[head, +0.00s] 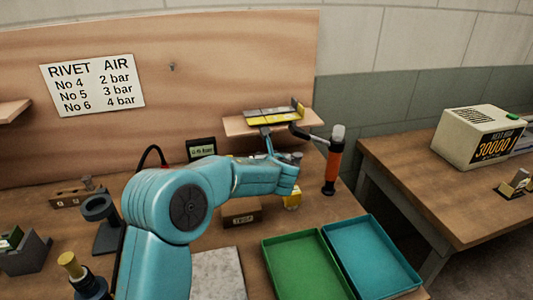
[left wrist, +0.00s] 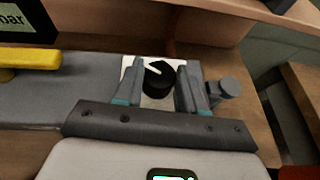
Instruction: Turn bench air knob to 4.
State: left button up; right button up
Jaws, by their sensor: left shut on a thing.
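The air knob (left wrist: 158,78) is a round black knob with a white pointer line, on a white plate in the left wrist view. The pointer aims to the upper left there. My left gripper (left wrist: 160,90) has a grey finger on each side of the knob and is shut on it. In the head view my left gripper (head: 291,167) reaches the back of the bench and hides the knob. A dark gauge display (head: 202,149) stands behind my arm; its number is too small to read surely. My right gripper is not in view.
A wall sign (head: 94,84) pairs rivet No 6 with 4 bar. A small shelf (head: 240,126) hangs above my gripper. An orange tool (head: 332,165) stands to the right. Green (head: 268,270) and teal (head: 393,285) trays lie in front. A yellow bar (left wrist: 30,58) shows left of the knob.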

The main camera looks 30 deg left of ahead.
pick_arm(q)
jog(key=n+g+p, duration=0.1)
jog(key=n+g+y, duration=0.1)
jog(key=n+y+p, duration=0.1)
jog(key=shift+w+d+r+g+p, duration=0.2)
jog(key=shift+r+g+p, duration=0.05)
jog(key=shift+g+p, duration=0.15)
jog(key=shift+w+f+n+g+y+p, duration=0.15)
jog(key=shift+n+g+y+p, duration=0.75)
jog(key=shift+n+g+p, duration=0.45)
jog(key=o, duration=1.1)
jog(key=shift+c, duration=0.2)
